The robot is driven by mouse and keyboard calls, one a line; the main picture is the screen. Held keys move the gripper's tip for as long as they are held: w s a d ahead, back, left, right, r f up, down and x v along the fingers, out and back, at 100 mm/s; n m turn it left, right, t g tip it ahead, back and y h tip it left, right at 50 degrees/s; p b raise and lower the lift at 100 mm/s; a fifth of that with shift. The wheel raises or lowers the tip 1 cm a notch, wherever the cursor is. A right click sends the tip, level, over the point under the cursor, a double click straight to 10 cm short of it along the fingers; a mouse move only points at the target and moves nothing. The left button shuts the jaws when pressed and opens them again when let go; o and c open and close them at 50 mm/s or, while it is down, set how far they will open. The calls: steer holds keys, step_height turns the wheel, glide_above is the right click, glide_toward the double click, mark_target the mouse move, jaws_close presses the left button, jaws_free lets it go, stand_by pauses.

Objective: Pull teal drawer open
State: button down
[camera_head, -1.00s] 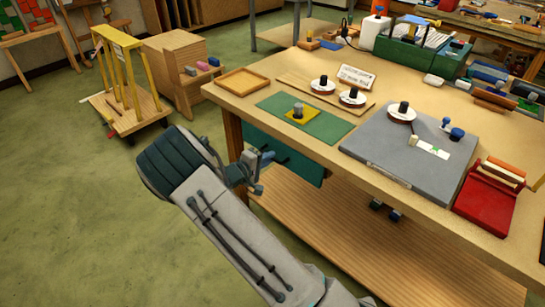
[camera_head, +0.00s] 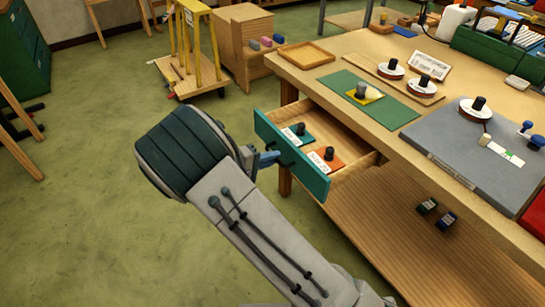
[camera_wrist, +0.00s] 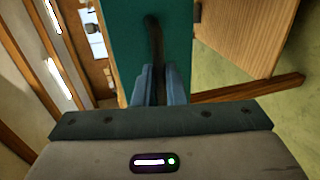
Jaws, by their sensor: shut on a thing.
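The teal drawer (camera_head: 313,176) under the near left end of the workbench stands pulled out, its wooden inside showing. In it lie a teal piece (camera_head: 297,135) and an orange piece (camera_head: 326,158), each with a black knob and a white label. My gripper (camera_head: 272,158) is at the outer face of the drawer front. In the wrist view its blue-grey fingers (camera_wrist: 159,84) are shut on the dark drawer handle (camera_wrist: 154,45), which runs up the teal front. Part of the handle is hidden between the fingers.
The workbench (camera_head: 352,53) holds a green mat (camera_head: 393,113), a grey board (camera_head: 450,148) and a wooden tray (camera_head: 307,55). A lower shelf (camera_head: 390,235) runs beneath. A yellow-posted cart (camera_head: 190,75) and wooden cabinet (camera_head: 240,45) stand behind.

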steer(key=shift+a, duration=0.1)
stand_by(0.3)
steer(key=c, duration=1.5)
jaws_free()
steer(key=shift+s+a, duration=0.1)
steer(key=shift+a, duration=0.05)
steer(key=v, duration=1.3)
steer(key=shift+a+b, duration=0.25)
steer(key=shift+b, duration=0.05)
steer(key=shift+s, duration=0.15)
